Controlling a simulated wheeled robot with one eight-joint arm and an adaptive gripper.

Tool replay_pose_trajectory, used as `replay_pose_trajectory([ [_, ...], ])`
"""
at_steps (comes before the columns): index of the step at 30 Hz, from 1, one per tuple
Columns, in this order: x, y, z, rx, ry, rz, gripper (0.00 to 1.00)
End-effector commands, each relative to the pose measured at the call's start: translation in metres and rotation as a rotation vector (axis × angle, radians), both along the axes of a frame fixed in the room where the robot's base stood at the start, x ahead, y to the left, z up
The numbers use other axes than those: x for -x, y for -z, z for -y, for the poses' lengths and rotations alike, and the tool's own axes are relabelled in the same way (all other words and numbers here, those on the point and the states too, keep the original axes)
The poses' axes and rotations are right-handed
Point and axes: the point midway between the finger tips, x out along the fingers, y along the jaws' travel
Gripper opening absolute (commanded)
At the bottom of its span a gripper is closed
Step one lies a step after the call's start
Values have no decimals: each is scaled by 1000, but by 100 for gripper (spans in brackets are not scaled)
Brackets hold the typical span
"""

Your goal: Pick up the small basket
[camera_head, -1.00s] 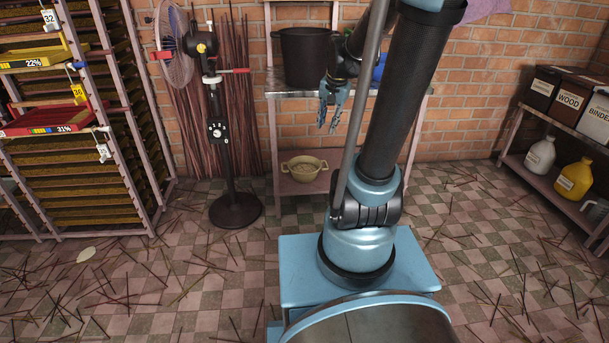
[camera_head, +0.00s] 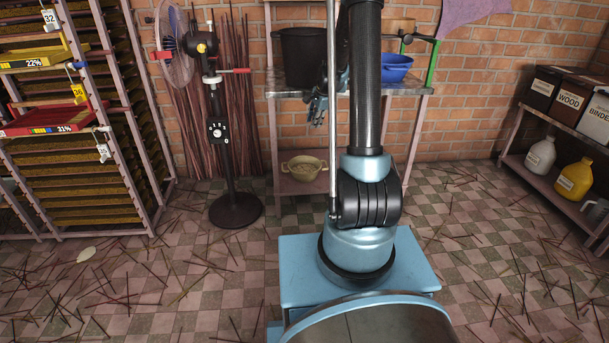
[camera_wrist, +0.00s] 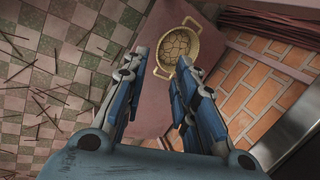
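The small basket (camera_head: 303,167) is a beige, round, two-handled vessel on the lower shelf of the rack against the brick wall. It also shows in the wrist view (camera_wrist: 181,48), upper middle, with a cracked-looking inside and its handles at opposite sides. My gripper (camera_wrist: 160,74) is open and empty, its two blue fingers apart, with the basket beyond the fingertips and not touched. In the head view my gripper (camera_head: 314,112) is partly hidden by my arm, at about the height of the upper shelf and above the basket.
A fan stand (camera_head: 228,170) is left of the rack. Thin sticks litter the floor. A shelf with boxes and jugs (camera_head: 541,155) stands at right.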

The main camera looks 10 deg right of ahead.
Motion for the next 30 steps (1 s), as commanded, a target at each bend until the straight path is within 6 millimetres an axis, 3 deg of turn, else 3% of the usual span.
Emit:
replay_pose_trajectory([
  [6, -51, 56, 0, -68, 138, -11, 26],
  [15, -105, 143, 0, -166, 326, -31, 26],
  [24, -139, 238, 0, -262, 506, -55, 26],
  [30, -147, 279, 0, -305, 581, -68, 26],
])
